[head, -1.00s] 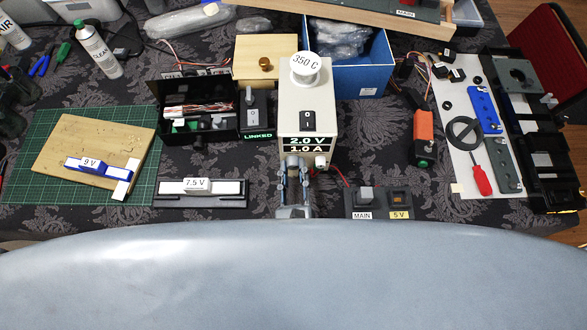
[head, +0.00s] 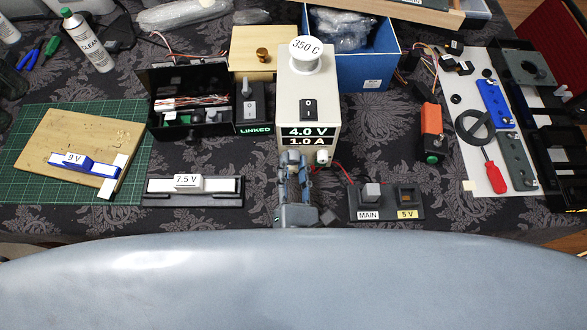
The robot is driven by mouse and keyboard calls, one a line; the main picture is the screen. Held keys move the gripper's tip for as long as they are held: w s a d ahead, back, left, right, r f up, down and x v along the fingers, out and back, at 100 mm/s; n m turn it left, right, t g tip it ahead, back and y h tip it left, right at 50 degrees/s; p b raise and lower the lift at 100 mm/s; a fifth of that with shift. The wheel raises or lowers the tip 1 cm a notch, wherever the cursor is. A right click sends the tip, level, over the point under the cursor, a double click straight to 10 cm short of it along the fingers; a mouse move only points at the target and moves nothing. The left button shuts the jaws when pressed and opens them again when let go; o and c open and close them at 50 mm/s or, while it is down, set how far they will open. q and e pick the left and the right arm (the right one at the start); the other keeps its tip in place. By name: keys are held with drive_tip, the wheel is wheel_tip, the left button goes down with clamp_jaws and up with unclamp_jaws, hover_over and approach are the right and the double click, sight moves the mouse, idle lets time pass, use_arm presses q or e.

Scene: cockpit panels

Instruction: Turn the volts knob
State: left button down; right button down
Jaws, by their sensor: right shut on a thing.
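The power supply (head: 309,72) is a cream box in the middle of the head view. Its display (head: 309,137) reads 4.0 V and 1.0 A. The volts knob sits below the display on the left and is largely hidden by my right gripper (head: 291,160). That gripper is shut on the knob, coming from the near side. A second, pale knob (head: 322,156) sits just right of the gripper, uncovered. My left gripper is not in view.
A slider marked 7.5 V (head: 193,185) lies to the left, and a MAIN and 5 V switch block (head: 385,202) to the right. A LINKED switch box (head: 251,106) stands beside the supply. A wooden board (head: 75,140) lies far left. Cloth is free between these.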

drive_tip(key=m+b, duration=0.3)
drive_tip(key=m, duration=0.1)
drive_tip(key=shift+f, duration=0.2)
drive_tip(key=shift+r+m+b, duration=0.1)
drive_tip(key=shift+m+b, duration=0.4)
drive_tip(key=shift+m, duration=0.2)
drive_tip(key=c, duration=1)
unclamp_jaws()
drive_tip(key=shift+w, duration=0.1)
drive_tip(key=shift+c, duration=0.2)
drive_tip(key=shift+s, duration=0.2)
drive_tip(key=s, duration=1.1)
drive_tip(key=shift+s+f, duration=0.2)
drive_tip(key=shift+s, duration=0.15)
